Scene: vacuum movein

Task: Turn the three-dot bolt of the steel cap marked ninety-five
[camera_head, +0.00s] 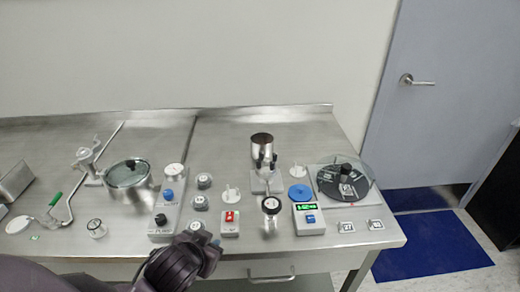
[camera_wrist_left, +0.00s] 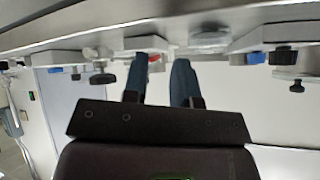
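Several small round steel caps stand on the table. One (camera_head: 204,180) is right of the pump block, one (camera_head: 200,202) is in front of it, and another (camera_head: 196,226) is partly behind my left wrist. Their markings and any dots are too small to read, so I cannot tell which is ninety-five. My left gripper (camera_wrist_left: 159,84) is open and empty in the left wrist view, its two dark blue fingers apart. In the head view, my left arm reaches in from the bottom, and its wrist is at the table's front edge near the caps. My right gripper is not in view.
The pump block (camera_head: 160,226) with a blue knob stands left of the caps. A red-switched box (camera_head: 230,223), a steel jar with a black lid (camera_head: 271,206) and a green-display box (camera_head: 308,217) stand to the right. A glass-lidded pot (camera_head: 128,174) is at the left.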

